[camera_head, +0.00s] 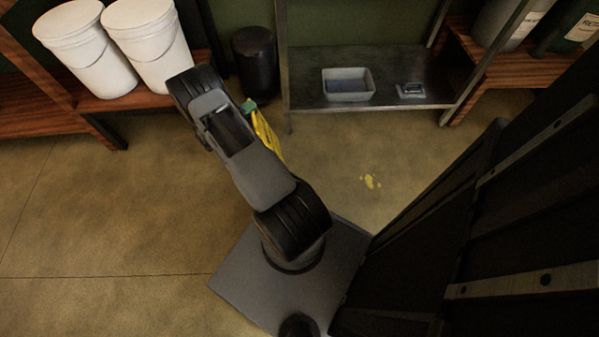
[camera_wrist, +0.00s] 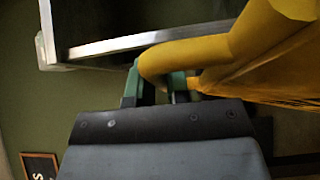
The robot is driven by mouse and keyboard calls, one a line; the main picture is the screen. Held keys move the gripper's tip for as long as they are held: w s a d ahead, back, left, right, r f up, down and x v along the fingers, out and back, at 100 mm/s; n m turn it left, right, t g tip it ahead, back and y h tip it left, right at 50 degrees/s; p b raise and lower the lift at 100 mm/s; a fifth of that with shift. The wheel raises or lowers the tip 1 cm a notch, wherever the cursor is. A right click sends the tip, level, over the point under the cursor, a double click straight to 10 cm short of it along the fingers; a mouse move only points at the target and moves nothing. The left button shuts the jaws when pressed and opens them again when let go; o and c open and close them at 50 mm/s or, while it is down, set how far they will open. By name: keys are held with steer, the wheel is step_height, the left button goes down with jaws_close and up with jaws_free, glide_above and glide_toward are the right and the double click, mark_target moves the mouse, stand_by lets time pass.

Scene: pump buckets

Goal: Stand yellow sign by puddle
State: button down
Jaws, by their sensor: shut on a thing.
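The yellow sign (camera_head: 264,132) shows in the head view just right of my arm, partly hidden behind it. It is held above the floor or close to it; I cannot tell which. My gripper (camera_head: 249,104), with green fingertips, is at the sign's top end. In the wrist view my gripper (camera_wrist: 160,88) is shut on the rounded yellow handle of the sign (camera_wrist: 240,50), whose panel extends to the right. A small yellow puddle (camera_head: 370,181) lies on the floor in the head view, right of the sign and apart from it.
A metal shelf (camera_head: 300,98) stands behind, holding a grey tub (camera_head: 348,84) and a small dish (camera_head: 410,90). White buckets (camera_head: 85,45) stand on a wooden shelf at left. A black bin (camera_head: 255,60) is at the back. Floor around the puddle is clear; a dark structure (camera_head: 520,200) stands at right.

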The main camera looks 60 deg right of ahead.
steer(key=s+d+f+m+g+b, duration=0.1)
steer(key=s+d+f+b, duration=0.2)
steer(key=s+d+f, duration=0.3)
steer(key=s+d+f+m+g+y+b, duration=0.1)
steer(key=s+d+f+g+b, duration=0.1)
steer(key=s+d+f, duration=0.4)
steer(key=shift+s+f+g+b, duration=0.3)
steer(key=shift+s+f+b, duration=0.4)
steer(key=shift+f, duration=1.25)
steer(key=shift+w+f, duration=0.1)
steer(key=shift+f, duration=0.05)
steer(key=c, duration=1.1)
jaws_free()
